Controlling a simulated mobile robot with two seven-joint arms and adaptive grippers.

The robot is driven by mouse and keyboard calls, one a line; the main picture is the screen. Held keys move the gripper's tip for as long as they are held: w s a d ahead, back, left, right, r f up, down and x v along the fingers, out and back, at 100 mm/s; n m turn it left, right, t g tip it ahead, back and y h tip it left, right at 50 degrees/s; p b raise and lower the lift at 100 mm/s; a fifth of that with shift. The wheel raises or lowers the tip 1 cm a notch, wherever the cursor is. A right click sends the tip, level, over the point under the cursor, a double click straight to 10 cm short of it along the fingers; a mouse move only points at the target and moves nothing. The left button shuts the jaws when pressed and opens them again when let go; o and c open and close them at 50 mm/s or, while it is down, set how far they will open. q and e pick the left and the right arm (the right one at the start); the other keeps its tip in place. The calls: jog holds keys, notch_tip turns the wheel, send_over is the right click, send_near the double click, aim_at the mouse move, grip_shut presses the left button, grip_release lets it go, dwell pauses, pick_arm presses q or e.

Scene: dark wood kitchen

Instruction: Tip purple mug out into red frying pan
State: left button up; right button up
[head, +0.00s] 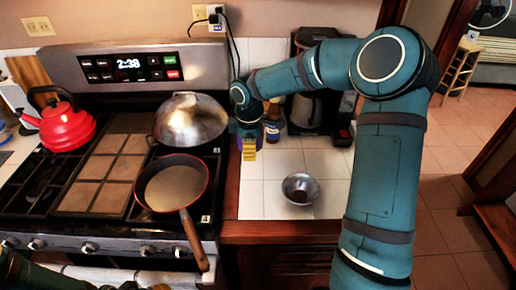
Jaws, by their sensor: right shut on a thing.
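The red frying pan (174,187) sits on the front right of the stove, its wooden handle pointing toward me. Its inside looks pale and empty. The purple mug (241,134) shows only in part at the left end of the tiled counter, under my right wrist. My right gripper (248,118) is there, shut on the mug; its fingers are mostly hidden by the wrist. The mug is to the right of the pan, apart from it, and its contents cannot be seen. Of my left arm only dark parts show at the bottom left; its gripper is out of the picture.
A domed metal lid or pan (191,121) stands behind the frying pan. A red kettle (66,126) is at left. A small metal bowl (300,188) with dark contents, a bottle (272,131), a yellow item (249,152) and a coffee maker (306,107) are on the counter.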

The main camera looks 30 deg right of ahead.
jog(key=a+r+y+p, duration=0.1)
jog(key=a+r+p, duration=0.1)
jog(key=a, duration=1.3)
jog(key=a+r+g+y+p, duration=0.1)
jog(key=a+r+y+p, duration=0.1)
jog(key=a, duration=1.3)
jog(key=shift+r+p, duration=0.15)
jog(key=shift+p, duration=0.3)
jog(key=shift+s+y, duration=0.1)
jog(key=shift+y, duration=0.3)
jog(key=shift+d+r+g+y, duration=0.2)
jog(key=shift+r+g+y, duration=0.15)
jog(key=shift+y, duration=0.6)
jog(key=shift+d+r+g+y, duration=0.2)
jog(key=shift+g+y, duration=0.15)
jog(key=shift+y, duration=0.6)
